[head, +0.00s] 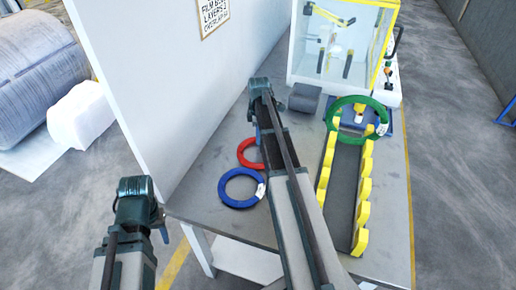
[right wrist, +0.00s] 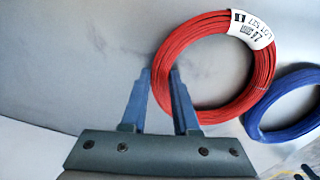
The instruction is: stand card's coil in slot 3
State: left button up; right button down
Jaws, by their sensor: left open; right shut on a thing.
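A red coil (head: 239,152) lies flat on the table; in the right wrist view the red coil (right wrist: 166,80) has a white printed tag. My right gripper (head: 259,138) is shut on the red coil's rim; its blue fingers (right wrist: 160,78) show either side of it. A blue coil (head: 224,194) lies flat nearby, partly seen in the right wrist view (right wrist: 253,122). A green coil (head: 332,115) stands raised at the far end of the yellow-toothed rack (head: 362,190). My left gripper (head: 164,228) is open, at the table's left front. Slot numbers cannot be read.
A card (head: 213,14) with partly readable print, including "FILM" and "LAYERS 2", hangs on the white panel (head: 130,70) left of the table. A clear-walled machine (head: 340,45) stands at the back. Bare tabletop (head: 395,150) runs right of the rack.

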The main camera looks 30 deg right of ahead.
jog(key=shift+r+p, duration=0.8)
jog(key=shift+p, duration=0.05)
notch_tip(320, 180, up, 2)
jog(key=shift+r+p, duration=0.1)
jog(key=shift+p, duration=0.95)
jog(key=s+a, duration=0.3)
jog(key=a, duration=0.1)
jog(key=s+a, duration=0.4)
jog(key=s+a+r+p, duration=0.1)
jog(key=s+a, duration=0.2)
jog(key=shift+s+a+r, duration=0.1)
jog(key=shift+s+a, duration=0.3)
jog(key=shift+r, duration=0.1)
